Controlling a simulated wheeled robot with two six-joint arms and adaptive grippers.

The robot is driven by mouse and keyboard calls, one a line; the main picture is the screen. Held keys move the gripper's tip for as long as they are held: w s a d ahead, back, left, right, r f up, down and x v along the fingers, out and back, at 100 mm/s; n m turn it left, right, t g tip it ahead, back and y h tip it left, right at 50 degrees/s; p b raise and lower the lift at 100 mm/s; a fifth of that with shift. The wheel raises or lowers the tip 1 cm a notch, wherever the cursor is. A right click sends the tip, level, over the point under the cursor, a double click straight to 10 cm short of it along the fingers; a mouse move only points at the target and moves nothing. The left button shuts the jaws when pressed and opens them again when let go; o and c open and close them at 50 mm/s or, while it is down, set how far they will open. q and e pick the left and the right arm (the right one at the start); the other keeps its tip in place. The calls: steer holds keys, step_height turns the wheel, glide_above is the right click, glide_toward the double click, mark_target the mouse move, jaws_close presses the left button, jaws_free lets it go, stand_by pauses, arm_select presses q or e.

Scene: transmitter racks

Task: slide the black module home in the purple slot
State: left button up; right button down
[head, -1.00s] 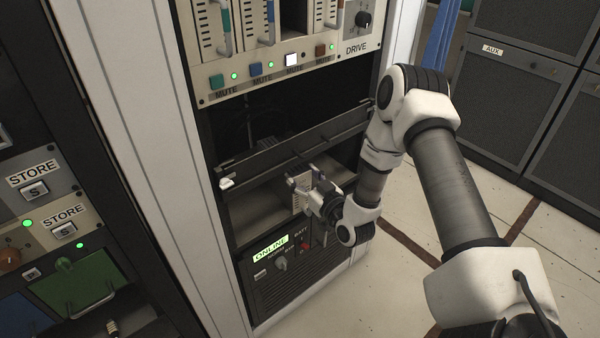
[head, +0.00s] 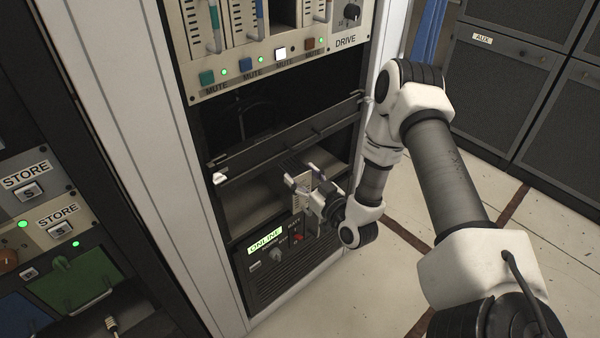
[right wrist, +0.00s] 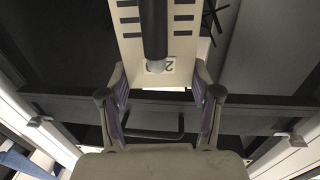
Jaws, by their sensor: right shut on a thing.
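My right gripper (head: 303,175) is shut on a module with a cream, slotted face and a black handle (right wrist: 154,25). The module (head: 299,198) is in front of the rack's lower open bay. The upper module row (head: 240,20) has green, blue and brownish handles and a dark gap (head: 283,20) between the blue one and the last. No purple mark is clear in the head view. My left gripper is not in view.
A dark drawer or shelf edge (head: 290,137) crosses the rack above my right gripper.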

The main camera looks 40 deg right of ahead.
steer(key=shift+s+p, duration=0.45)
steer(key=shift+s, duration=0.75)
steer(key=shift+c, duration=0.8)
jaws_free()
steer(key=s, duration=1.2)
steer(key=shift+a, duration=0.2)
